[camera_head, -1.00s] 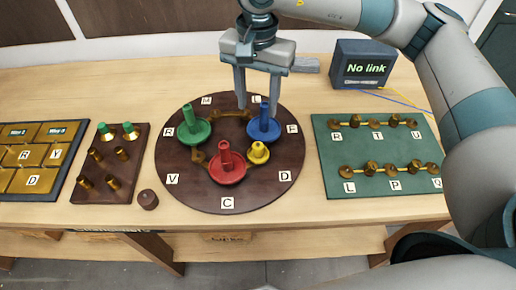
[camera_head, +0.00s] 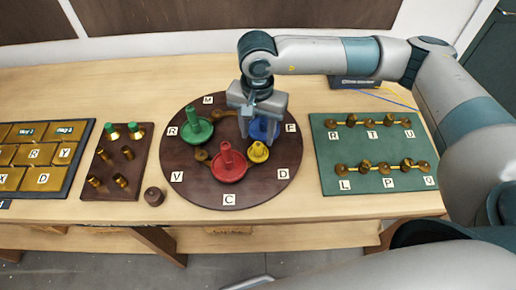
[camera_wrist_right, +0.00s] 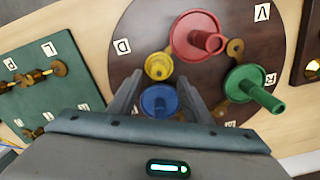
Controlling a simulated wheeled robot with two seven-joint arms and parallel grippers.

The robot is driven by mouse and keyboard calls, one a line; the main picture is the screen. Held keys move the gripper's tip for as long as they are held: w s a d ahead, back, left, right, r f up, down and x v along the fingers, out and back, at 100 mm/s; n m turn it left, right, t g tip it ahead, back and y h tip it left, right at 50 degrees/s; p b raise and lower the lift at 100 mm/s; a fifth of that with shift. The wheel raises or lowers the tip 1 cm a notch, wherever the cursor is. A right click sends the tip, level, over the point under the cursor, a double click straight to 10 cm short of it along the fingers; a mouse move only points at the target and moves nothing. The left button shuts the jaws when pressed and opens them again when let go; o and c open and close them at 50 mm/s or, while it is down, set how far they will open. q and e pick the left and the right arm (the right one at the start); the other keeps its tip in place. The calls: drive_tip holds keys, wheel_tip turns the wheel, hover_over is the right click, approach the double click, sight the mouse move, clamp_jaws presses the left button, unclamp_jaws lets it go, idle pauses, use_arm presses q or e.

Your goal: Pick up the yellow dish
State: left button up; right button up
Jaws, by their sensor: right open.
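The yellow dish (camera_head: 258,152), small with a short stem, sits on the round dark brown board, right of the red dish (camera_head: 229,168). It also shows in the right wrist view (camera_wrist_right: 158,66), just beyond the fingertips. My right gripper (camera_head: 259,136) points down over the board, open, with nothing held. Its fingers partly hide the blue dish (camera_head: 260,130), which shows between them in the right wrist view (camera_wrist_right: 158,101). The height of the fingertips above the dishes is hard to tell. My left gripper is not in view.
The green dish (camera_head: 197,129) stands left on the round board (camera_head: 190,184), whose rim carries letter tiles. A green board with brass posts (camera_head: 375,150) lies right. A brown peg board (camera_head: 118,158) and small brown knob (camera_head: 154,196) lie left. A dark screen box (camera_head: 355,82) stands behind.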

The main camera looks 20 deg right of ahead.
sight(258, 143)
drive_tip(key=f+p, duration=0.2)
drive_tip(key=shift+s+p, duration=0.1)
drive_tip(key=shift+p, duration=0.2)
drive_tip(key=shift+d+f+p, duration=0.1)
drive_tip(key=shift+f+p, duration=0.45)
drive_tip(key=shift+f, duration=1.05)
clamp_jaws()
